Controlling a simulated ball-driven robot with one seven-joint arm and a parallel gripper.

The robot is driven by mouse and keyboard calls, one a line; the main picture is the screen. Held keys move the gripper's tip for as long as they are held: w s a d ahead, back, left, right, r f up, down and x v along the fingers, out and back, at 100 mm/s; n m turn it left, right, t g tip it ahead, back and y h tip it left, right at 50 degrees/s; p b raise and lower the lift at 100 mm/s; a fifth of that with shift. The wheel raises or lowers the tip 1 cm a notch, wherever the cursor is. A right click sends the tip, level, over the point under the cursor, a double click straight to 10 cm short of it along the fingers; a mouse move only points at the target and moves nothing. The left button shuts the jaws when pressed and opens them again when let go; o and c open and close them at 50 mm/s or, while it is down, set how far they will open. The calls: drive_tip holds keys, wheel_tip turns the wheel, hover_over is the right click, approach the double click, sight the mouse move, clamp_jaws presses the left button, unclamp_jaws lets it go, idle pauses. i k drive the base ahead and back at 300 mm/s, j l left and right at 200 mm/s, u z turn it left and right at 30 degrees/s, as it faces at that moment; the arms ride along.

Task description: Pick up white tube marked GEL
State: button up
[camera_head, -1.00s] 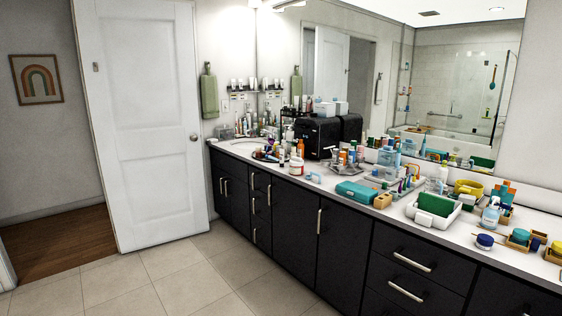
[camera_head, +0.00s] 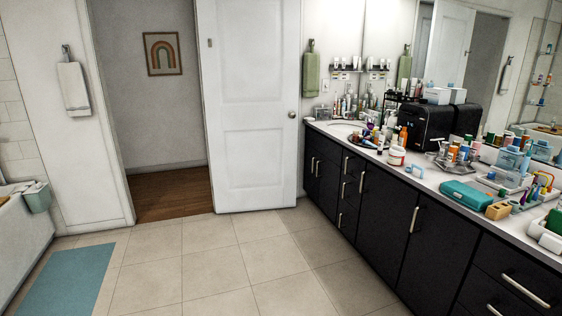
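A long vanity counter (camera_head: 412,181) runs along the right side, crowded with bottles, tubes and jars. Several small white items stand among them, but they are too small to read, so I cannot tell which is the white tube marked GEL. My gripper and arm are not in view.
Dark cabinets (camera_head: 378,220) with metal handles front the counter. A black box (camera_head: 425,126) stands on it by the mirror. A white door (camera_head: 250,105) is left of the vanity. A bathtub (camera_head: 25,230) and a blue mat (camera_head: 66,280) lie at left. The tiled floor (camera_head: 220,265) between is clear.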

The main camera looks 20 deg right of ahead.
sight(382, 138)
drive_tip(key=i+l+z, duration=0.35)
drive_tip(key=i, duration=0.45)
drive_tip(key=i+z, duration=0.4)
drive_tip(key=i, duration=0.45)
